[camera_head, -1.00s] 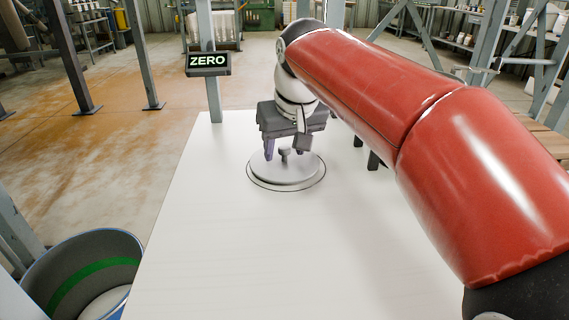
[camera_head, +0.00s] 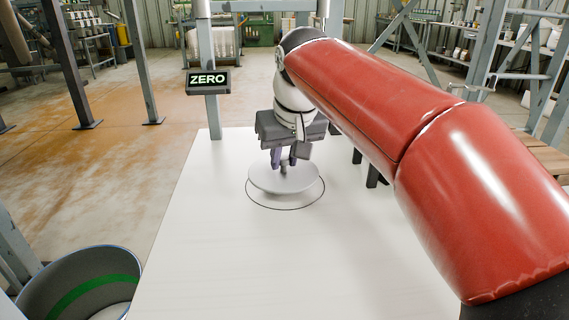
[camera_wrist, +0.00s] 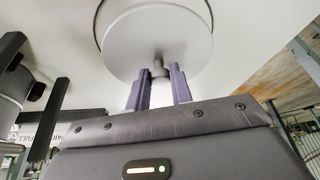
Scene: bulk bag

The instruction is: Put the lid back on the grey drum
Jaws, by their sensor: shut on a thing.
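The lid (camera_head: 285,178) is a round, pale grey disc with a small knob on top. My gripper (camera_head: 283,161) is shut on the knob, and the lid hangs a little above the white table, over a thin dark ring outline marked there. In the wrist view, the purple fingers of my gripper (camera_wrist: 158,82) close on the knob from both sides, with the lid (camera_wrist: 155,42) beyond them. The grey drum (camera_head: 82,285) stands at the lower left beside the table, open at the top, with a green band inside; the frame cuts off part of it.
The white table (camera_head: 225,265) is otherwise mostly clear. A display reading ZERO (camera_head: 208,80) is on a grey post at the table's back left corner. A grey upright stands close to the drum at the left edge. Open floor lies left of the table.

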